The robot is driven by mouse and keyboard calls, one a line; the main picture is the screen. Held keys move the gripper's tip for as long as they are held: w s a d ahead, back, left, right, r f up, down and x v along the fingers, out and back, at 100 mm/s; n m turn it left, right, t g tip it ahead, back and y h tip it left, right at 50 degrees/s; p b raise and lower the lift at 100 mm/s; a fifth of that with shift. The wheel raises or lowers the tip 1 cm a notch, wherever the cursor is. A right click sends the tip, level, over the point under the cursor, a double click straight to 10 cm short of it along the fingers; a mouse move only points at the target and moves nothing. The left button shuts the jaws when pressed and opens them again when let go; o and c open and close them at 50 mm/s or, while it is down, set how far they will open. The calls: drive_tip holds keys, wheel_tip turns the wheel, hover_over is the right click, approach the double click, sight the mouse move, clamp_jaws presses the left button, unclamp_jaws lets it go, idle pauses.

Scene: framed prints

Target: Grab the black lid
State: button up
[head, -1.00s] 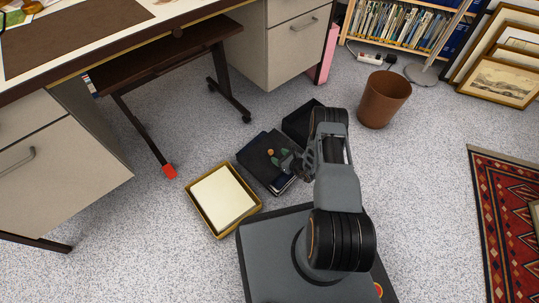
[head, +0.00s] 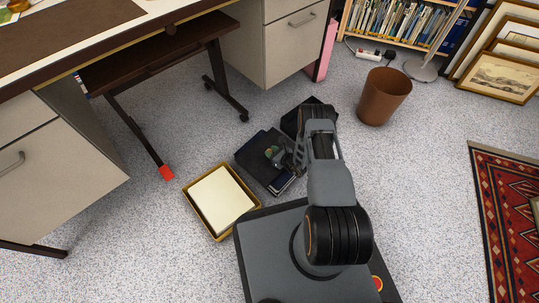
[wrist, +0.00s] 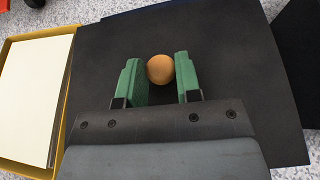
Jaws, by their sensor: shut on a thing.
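The black lid (wrist: 225,55) is a flat dark square with a round orange-tan knob (wrist: 161,69) near its middle. In the head view the lid (head: 252,150) lies over a dark box on the floor. My gripper (wrist: 158,76) is shut on the lid's knob, one green finger on each side of it. In the head view my gripper (head: 273,154) is over the lid and the knob is mostly hidden. I cannot tell whether the lid is clear of its box.
A yellow tray of cream paper (head: 221,201) stands left of the lid. Another black box (head: 300,118) is behind it. A brown bin (head: 384,96) is at the back right. A desk (head: 70,120) is on the left. Open carpet lies between bin and rug (head: 505,215).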

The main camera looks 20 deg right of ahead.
drive_tip(key=c, duration=0.4)
drive_tip(key=shift+r, duration=0.1)
